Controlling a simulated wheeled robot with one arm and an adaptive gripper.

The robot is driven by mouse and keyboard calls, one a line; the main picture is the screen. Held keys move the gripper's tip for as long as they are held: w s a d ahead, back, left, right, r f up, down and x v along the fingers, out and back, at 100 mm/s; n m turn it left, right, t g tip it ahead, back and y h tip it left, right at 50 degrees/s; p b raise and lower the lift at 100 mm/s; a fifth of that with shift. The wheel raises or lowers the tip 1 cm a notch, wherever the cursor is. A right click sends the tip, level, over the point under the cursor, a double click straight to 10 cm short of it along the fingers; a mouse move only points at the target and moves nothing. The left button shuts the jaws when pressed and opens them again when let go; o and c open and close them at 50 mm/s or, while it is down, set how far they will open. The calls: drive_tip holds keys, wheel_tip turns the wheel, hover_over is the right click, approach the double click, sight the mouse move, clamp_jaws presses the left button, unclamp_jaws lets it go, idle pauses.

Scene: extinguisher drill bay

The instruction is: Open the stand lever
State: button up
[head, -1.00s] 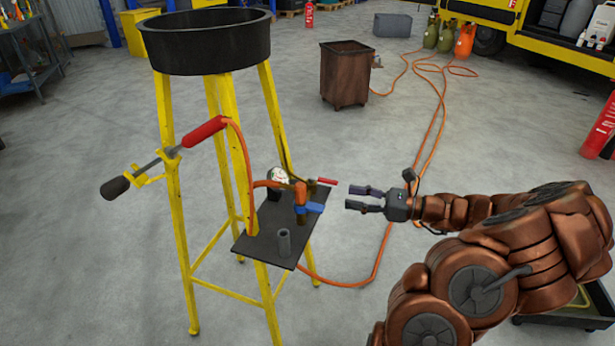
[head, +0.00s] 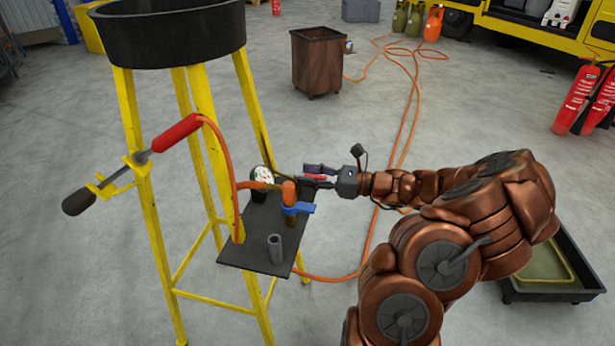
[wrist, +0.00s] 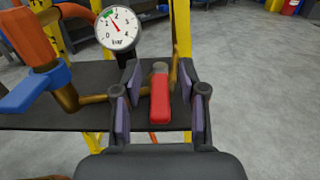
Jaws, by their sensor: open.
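The stand is a yellow frame (head: 150,230) with a black bowl on top and a small dark shelf (head: 236,250). A red lever (wrist: 160,98) on the brass pipework points toward my wrist camera above the shelf; it also shows in the head view (head: 315,177). My gripper (head: 308,176) is open at the shelf's right side. In the wrist view its fingers (wrist: 158,92) stand on both sides of the red lever, with gaps visible on each side. A pressure gauge (wrist: 117,29) and a blue handle (wrist: 35,88) sit to the left of the lever.
A red-handled torch (head: 178,132) hangs on the stand's left, with an orange hose running from it. A grey tube (head: 275,248) stands on the shelf. A brown bin (head: 318,65) stands behind. A dark tray (head: 555,290) lies at right.

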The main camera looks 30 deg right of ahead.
drive_tip(key=shift+w+a, duration=0.25)
drive_tip(key=shift+c, duration=0.2)
clamp_jaws()
idle(0.5)
